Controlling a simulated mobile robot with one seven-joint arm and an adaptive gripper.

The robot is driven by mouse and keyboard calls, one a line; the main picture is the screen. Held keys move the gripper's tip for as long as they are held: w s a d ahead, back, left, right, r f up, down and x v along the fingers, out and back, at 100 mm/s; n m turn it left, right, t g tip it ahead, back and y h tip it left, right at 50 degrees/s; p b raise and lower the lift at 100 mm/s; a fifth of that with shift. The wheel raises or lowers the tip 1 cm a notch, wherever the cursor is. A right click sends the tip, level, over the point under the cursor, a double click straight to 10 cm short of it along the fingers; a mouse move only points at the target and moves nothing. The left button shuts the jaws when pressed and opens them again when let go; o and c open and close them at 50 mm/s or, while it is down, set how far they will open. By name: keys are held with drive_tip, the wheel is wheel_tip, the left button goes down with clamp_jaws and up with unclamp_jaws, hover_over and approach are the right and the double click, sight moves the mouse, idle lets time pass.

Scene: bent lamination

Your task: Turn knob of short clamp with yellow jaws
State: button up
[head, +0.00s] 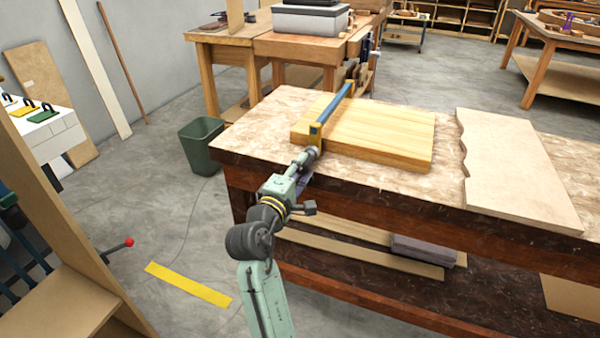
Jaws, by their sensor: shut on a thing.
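A clamp with a blue bar (335,106) and a yellow jaw (315,133) lies across the left part of a light wooden panel (385,128) on the workbench. The yellow jaw is at the panel's near edge. My gripper (309,155) reaches up from below, at the bench's near edge, and is shut on the clamp's knob end just in front of the yellow jaw. The fingers mostly hide the knob, so its turn cannot be seen. The clamp's far jaw is small and hard to make out.
The workbench (270,122) has bare room left of the panel. A pale wavy-edged board (520,185) lies at right. A green bin (201,145) stands on the floor at left. A red-tipped lever (128,242) sticks out at lower left. Boards lie on the bench's lower shelf.

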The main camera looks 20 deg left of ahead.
drive_tip(key=m+b, duration=0.3)
drive_tip(key=m, duration=0.3)
drive_tip(key=shift+f, duration=0.1)
drive_tip(key=m+b, duration=0.4)
drive_tip(key=m, duration=0.2)
drive_tip(key=shift+m, duration=0.4)
drive_tip(key=m+b, duration=0.3)
drive_tip(key=m, duration=0.2)
drive_tip(key=m+b, duration=0.5)
drive_tip(key=m, duration=0.2)
drive_tip(key=shift+d, duration=0.1)
drive_tip(key=m+b, duration=0.4)
drive_tip(key=m, duration=0.1)
drive_tip(key=m+b, duration=0.4)
drive_tip(key=m, duration=0.2)
drive_tip(key=shift+m, duration=0.3)
drive_tip(key=m+b, duration=0.4)
drive_tip(key=m, duration=0.1)
drive_tip(key=m+b, duration=0.2)
drive_tip(key=m, duration=0.4)
drive_tip(key=shift+m+b, duration=0.35)
drive_tip(key=shift+m, duration=0.05)
